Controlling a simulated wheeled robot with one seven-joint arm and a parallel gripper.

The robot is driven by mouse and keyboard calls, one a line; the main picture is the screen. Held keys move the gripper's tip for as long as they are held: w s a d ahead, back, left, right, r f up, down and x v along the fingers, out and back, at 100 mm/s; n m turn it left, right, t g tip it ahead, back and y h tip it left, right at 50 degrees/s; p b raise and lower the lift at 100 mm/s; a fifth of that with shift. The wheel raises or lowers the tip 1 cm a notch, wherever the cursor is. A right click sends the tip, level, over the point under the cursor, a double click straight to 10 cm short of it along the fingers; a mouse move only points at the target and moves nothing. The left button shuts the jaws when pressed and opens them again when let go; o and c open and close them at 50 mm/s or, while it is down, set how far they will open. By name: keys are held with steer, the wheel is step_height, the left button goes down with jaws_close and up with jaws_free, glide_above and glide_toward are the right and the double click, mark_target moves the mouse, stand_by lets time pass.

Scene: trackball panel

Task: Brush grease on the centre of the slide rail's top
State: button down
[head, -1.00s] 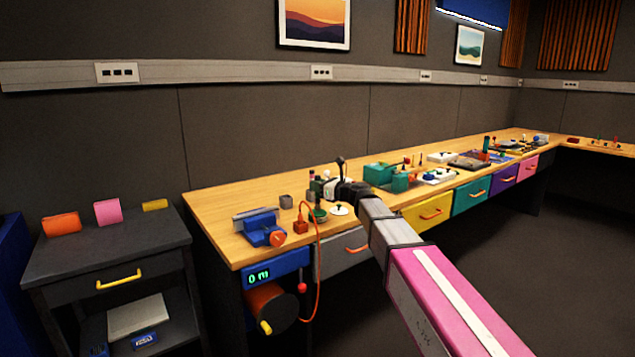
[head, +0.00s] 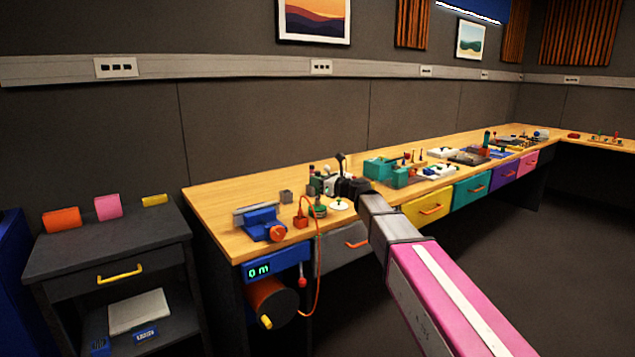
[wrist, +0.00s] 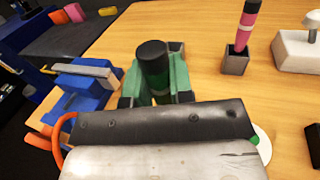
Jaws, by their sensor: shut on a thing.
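My gripper (wrist: 154,88) has green fingers with dark pads. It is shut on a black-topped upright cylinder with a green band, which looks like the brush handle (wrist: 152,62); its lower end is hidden. In the head view my gripper (head: 322,188) is small, over the front part of the bench. A round green thing (head: 318,210) shows just below it. A grey bar, which looks like the slide rail (wrist: 88,70), sits on a blue vise-like holder (wrist: 75,92) left of my gripper. In the head view the rail (head: 253,211) and holder (head: 262,224) are at the bench's left end.
A small dark square cup (wrist: 235,61) holds a pink-and-black handle. A white block (wrist: 298,50) stands to its right. A red-orange block (head: 300,221) with a hanging orange cable stands between holder and gripper. Bare wood lies behind the holder.

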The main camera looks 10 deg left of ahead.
steer(key=shift+f, duration=0.45)
stand_by(0.7)
steer(key=shift+r, duration=0.1)
steer(key=shift+r, duration=3.45)
steer(key=s+d+f+m+t, duration=0.1)
steer(key=s+d+f, duration=0.4)
steer(key=d, duration=0.9)
steer(key=s+d+f+m+t+h, duration=0.1)
steer(key=s+d+f, duration=0.3)
steer(key=d+f, duration=0.5)
steer(key=s+d+f+t+h, duration=0.1)
steer(key=s+d+f, duration=0.4)
steer(key=d, duration=1.6)
step_height(320, 180, down, 3)
steer(key=shift+s+d+r+m+t, duration=0.1)
steer(key=shift+s+d+m+t, duration=0.2)
steer(key=shift+m+t, duration=0.1)
